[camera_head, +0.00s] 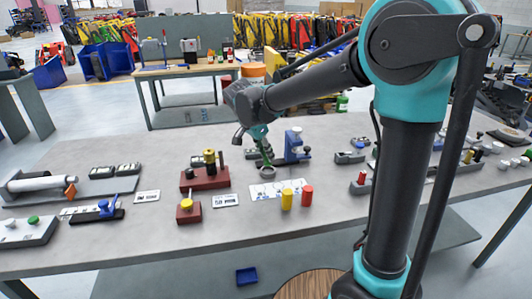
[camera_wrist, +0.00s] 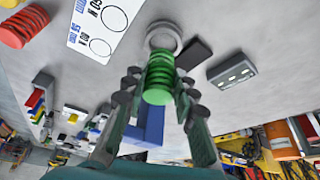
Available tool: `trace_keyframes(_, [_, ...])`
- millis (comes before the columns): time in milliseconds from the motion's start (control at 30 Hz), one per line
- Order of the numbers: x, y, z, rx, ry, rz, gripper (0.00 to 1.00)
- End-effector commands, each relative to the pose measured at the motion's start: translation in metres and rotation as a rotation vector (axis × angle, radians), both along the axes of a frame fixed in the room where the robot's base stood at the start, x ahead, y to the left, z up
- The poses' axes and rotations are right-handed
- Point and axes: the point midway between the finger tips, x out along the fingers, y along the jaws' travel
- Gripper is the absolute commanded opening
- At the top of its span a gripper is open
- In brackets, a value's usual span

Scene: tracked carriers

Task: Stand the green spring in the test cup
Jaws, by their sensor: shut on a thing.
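My gripper (camera_head: 261,145) is shut on the green spring (camera_wrist: 158,78), which sits between both fingers in the wrist view (camera_wrist: 159,88). In the head view the spring looks tilted, its lower end close to the test cup. The test cup is a short grey ring (camera_head: 267,172) on the table, also seen in the wrist view (camera_wrist: 177,43). There the far end of the spring overlaps the cup's near rim. I cannot tell whether that end is above the rim or inside the cup.
A white card with circles (camera_head: 290,187) lies beside the cup, with yellow (camera_head: 287,200) and red (camera_head: 306,196) springs in front. A blue fixture (camera_head: 294,147) stands close behind to the right. A dark red block (camera_head: 205,180) stands left. The table's front is mostly clear.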

Motion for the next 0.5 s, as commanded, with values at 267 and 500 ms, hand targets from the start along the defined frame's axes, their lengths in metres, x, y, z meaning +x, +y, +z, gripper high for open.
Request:
trace_keyframes(267, [0.0000,0.0000,-0.0014,0.000,0.000,0.000,0.00])
trace_keyframes(500, [0.0001,0.0000,-0.0064,0.000,0.000,0.000,0.00])
